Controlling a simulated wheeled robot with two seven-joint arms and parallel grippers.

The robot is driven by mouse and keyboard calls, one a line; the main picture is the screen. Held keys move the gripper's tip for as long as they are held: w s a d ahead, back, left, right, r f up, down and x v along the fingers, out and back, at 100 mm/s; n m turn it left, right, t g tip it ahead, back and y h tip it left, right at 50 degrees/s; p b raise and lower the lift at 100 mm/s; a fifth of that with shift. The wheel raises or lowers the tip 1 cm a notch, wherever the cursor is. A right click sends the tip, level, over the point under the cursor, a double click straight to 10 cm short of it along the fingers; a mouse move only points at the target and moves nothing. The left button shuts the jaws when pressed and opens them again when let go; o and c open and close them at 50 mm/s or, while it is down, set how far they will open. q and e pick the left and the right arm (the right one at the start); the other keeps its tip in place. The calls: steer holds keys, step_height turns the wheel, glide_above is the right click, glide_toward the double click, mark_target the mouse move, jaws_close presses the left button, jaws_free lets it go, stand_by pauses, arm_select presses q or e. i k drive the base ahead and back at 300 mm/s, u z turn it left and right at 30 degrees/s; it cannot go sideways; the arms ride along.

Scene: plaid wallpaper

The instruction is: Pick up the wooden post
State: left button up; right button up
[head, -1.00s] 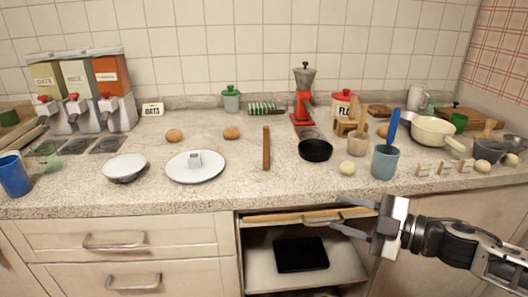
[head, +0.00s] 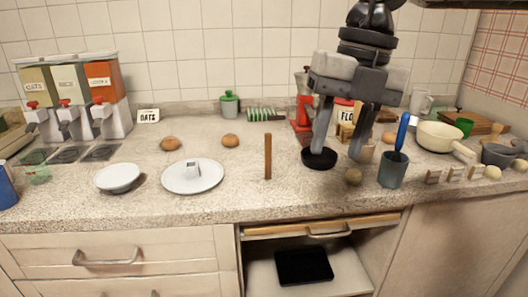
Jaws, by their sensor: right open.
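The wooden post (head: 268,156) is a thin brown stick standing upright on the speckled counter, right of the white plate (head: 220,180). My right gripper (head: 340,158) hangs over the counter to the right of the post, pointing down. Its two fingers are apart and nothing is between them but the view of things behind. It is clear of the post. In the picture its left fingertip overlaps the small black bowl (head: 318,160); I cannot tell whether they touch. The gripper partly hides the red grinder and the flour container. My left gripper is not in view.
A white bowl (head: 118,178) and two buns (head: 230,140) are left of the post. The counter around the post is clear. Below, a drawer (head: 320,228) is open.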

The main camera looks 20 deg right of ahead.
mark_target(268, 136)
steer(key=i, duration=0.85)
